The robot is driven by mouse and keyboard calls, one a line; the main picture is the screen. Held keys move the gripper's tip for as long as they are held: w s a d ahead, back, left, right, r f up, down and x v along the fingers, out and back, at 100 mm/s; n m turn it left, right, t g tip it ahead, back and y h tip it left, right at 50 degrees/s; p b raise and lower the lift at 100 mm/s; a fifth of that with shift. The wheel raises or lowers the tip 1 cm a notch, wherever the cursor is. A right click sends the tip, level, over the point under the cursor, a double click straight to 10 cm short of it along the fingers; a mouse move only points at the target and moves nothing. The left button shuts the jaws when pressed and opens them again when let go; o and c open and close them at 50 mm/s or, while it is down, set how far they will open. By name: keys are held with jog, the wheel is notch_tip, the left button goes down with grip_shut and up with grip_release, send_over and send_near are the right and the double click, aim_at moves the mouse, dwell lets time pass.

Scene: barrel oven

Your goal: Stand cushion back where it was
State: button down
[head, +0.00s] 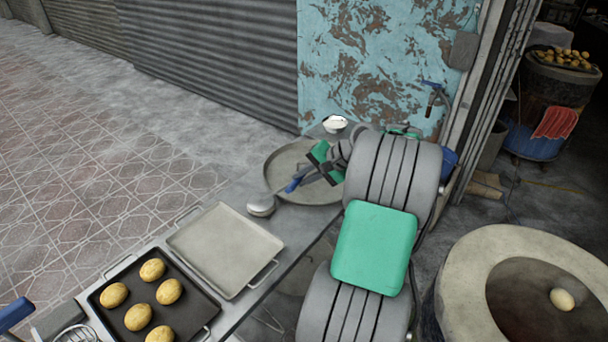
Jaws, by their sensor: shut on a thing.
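A pale, rounded head with a brownish lower edge, which looks like the cushion (261,207), shows at the table between the round tray and the empty square tray. A thin stem runs from it to a blue handle (292,185). My gripper (302,178) is shut on this handle, over the left part of the round tray (287,158). The head is left of and nearer than my gripper. I cannot tell whether the head touches the table. My arm hides the right side of the round tray.
The metal table (240,190) also holds an empty square tray (225,247), a dark tray (187,322) with several potato-like rolls and a white bowl (335,123). A barrel oven (465,285) stands at right with one pale ball. A painted wall (350,50) rises behind.

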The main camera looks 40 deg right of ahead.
jog(key=shift+f, duration=0.3)
jog(key=c, duration=1.3)
grip_release()
jog(key=shift+c, duration=0.2)
jog(key=shift+o, duration=0.3)
jog(key=shift+o, duration=1.4)
jog(key=shift+s, duration=0.1)
jog(key=p+v, duration=0.7)
jog(key=v, duration=0.2)
